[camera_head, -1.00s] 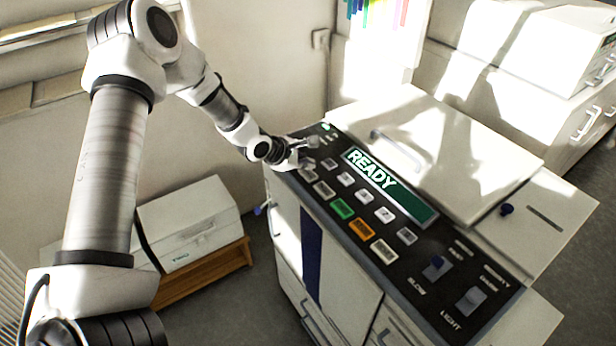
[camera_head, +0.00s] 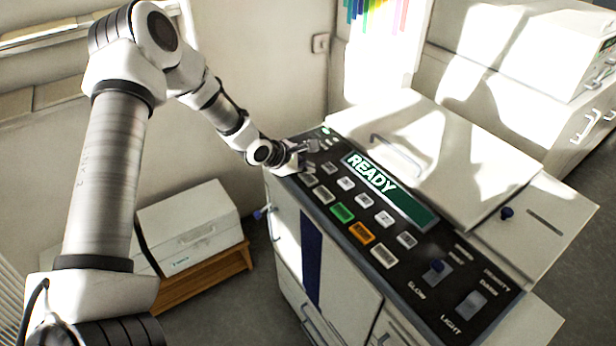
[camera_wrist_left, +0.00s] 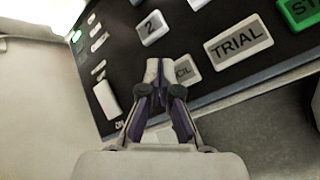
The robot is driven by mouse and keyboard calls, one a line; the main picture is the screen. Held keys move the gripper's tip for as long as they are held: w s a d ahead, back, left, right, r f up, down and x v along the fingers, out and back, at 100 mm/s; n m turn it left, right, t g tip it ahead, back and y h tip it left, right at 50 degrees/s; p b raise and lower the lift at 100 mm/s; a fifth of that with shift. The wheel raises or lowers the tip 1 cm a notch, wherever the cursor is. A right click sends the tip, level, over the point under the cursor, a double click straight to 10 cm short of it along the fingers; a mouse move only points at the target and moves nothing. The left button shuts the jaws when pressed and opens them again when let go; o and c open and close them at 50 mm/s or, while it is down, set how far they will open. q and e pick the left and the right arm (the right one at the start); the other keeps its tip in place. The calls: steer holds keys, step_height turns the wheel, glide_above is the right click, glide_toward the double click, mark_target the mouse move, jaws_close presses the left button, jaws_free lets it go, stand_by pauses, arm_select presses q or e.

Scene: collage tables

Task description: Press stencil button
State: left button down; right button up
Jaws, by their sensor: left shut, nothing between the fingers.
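The stencil button (camera_wrist_left: 186,72) is a pale key in the left wrist view. Only the end of its label, "CIL", shows, because my fingers cover its left part. In the head view this button (camera_head: 309,180) is at the left end of the front row on the machine's dark control panel (camera_head: 410,262). My left gripper (camera_head: 309,160) is over that end of the panel. It is shut and empty, and its fingertips (camera_wrist_left: 160,75) overlap the button in the wrist view. I cannot tell whether they touch it. My right gripper is not in view.
The trial button (camera_wrist_left: 238,41) is just right of the stencil button, then a green start button (camera_head: 342,211) and an orange one (camera_head: 361,232). A green display (camera_head: 388,187) reads READY. A pale box (camera_head: 188,225) stands on a low wooden stand at the left.

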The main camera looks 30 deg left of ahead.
mark_target(306, 178)
arm_select(q)
steer(key=shift+f, duration=0.45)
steer(key=shift+f+b, duration=0.35)
steer(key=shift+b, duration=0.2)
stand_by(0.7)
steer(key=shift+r+p, duration=0.7)
steer(key=shift+r, duration=0.15)
step_height(306, 178, up, 5)
steer(key=p, duration=0.4)
